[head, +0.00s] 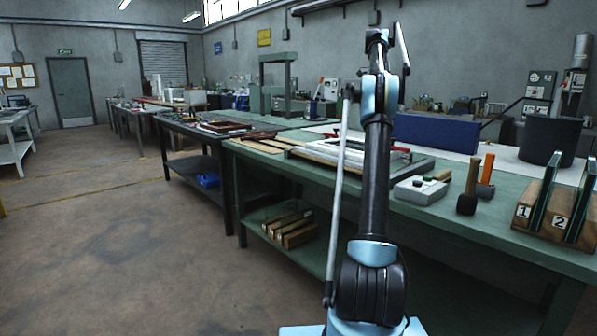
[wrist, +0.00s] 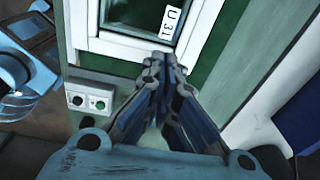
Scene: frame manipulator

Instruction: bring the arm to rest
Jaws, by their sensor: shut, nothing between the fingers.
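My gripper (wrist: 160,68) is shut and empty in the wrist view, its two fingers meeting at the tips. It points down over the bench near the edge of a white frame (wrist: 140,48) with dark green inside and a label reading "U 31" (wrist: 173,22). The frame's height below the fingertips is hard to judge. In the head view my arm rises upright in front of the green bench (head: 470,215), with its bend at the top. I cannot make out my gripper there; the arm hides part of the bench and the frame area.
To the right are a mallet (head: 468,190), an orange-handled tool (head: 487,170) and numbered wooden racks (head: 527,213) holding panels. Open floor (head: 110,230) lies left.

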